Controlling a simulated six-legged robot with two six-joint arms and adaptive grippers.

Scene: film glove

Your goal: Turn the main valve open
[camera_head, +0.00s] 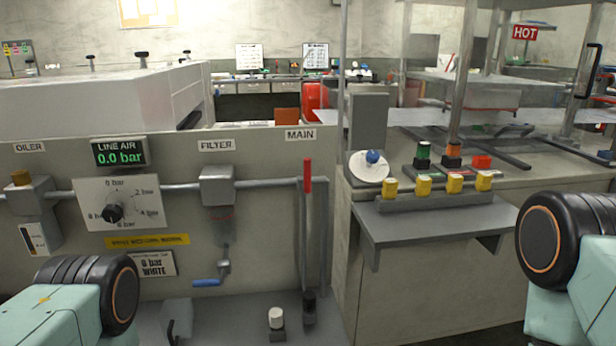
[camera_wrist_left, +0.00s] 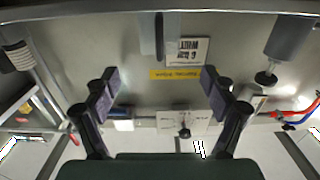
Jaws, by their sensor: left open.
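The main valve's red lever (camera_head: 307,176) stands upright in the head view, under the MAIN label (camera_head: 300,135). It sits where the horizontal pipe (camera_head: 265,183) meets the vertical pipe at the panel's right end. The line air display (camera_head: 119,153) reads 0.0 bar. My left gripper (camera_wrist_left: 158,82) shows in the left wrist view with its fingers wide apart and nothing between them. It faces the panel near the yellow strip (camera_wrist_left: 174,74), seen upside down. A small red piece (camera_wrist_left: 75,138) shows at left there; I cannot tell whether it is the lever. My right gripper is not in view.
Left of the lever are the filter (camera_head: 217,186), a blue drain handle (camera_head: 206,283) and the pressure dial (camera_head: 117,203). A grey shelf (camera_head: 430,222) with several yellow blocks juts out to the right. A white-capped post (camera_head: 276,318) stands low before the panel.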

